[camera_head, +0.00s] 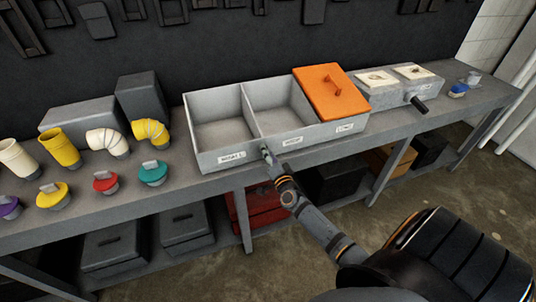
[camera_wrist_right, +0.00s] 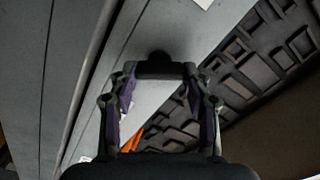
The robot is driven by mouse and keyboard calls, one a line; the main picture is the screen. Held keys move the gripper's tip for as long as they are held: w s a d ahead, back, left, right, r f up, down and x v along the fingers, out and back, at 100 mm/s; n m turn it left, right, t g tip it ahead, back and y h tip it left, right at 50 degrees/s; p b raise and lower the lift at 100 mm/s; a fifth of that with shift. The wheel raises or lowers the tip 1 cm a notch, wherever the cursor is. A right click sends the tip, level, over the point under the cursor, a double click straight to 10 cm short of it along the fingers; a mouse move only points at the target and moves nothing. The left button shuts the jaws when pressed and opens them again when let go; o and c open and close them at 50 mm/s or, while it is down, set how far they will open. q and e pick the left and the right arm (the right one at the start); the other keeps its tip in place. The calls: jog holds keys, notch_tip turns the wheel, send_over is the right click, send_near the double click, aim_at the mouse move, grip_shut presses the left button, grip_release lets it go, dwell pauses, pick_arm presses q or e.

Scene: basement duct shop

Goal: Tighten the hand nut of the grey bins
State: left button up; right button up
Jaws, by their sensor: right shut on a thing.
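The grey bins (camera_head: 198,132) stand on the bench in the middle of the head view. Two compartments are open and look empty; an orange lid (camera_head: 331,93) with a handle covers the right one. My right gripper (camera_head: 266,153) is at the bins' front wall, between the left and middle labels. It is shut on the hand nut, which it mostly hides in the head view. In the right wrist view a dark bar-like part, probably the hand nut (camera_wrist_right: 160,70), spans between the fingertips, with a dark round shape behind it. My left gripper is not in view.
A grey box (camera_head: 388,99) with pale top pads and a black handle (camera_head: 418,104) stands right of the bins. Duct elbows (camera_head: 109,143) and coloured caps (camera_head: 105,182) stand at left. Red (camera_head: 262,205) and dark boxes sit on the shelf below.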

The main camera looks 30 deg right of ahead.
jog(key=m, duration=0.6)
jog(key=shift+f+b, duration=0.15)
jog(key=shift+b, duration=0.25)
jog(key=shift+m, duration=0.3)
jog(key=o, duration=1.2)
jog(key=shift+c, duration=0.2)
jog(key=shift+d, duration=0.1)
jog(key=shift+s, duration=0.15)
jog(key=v, duration=1.2)
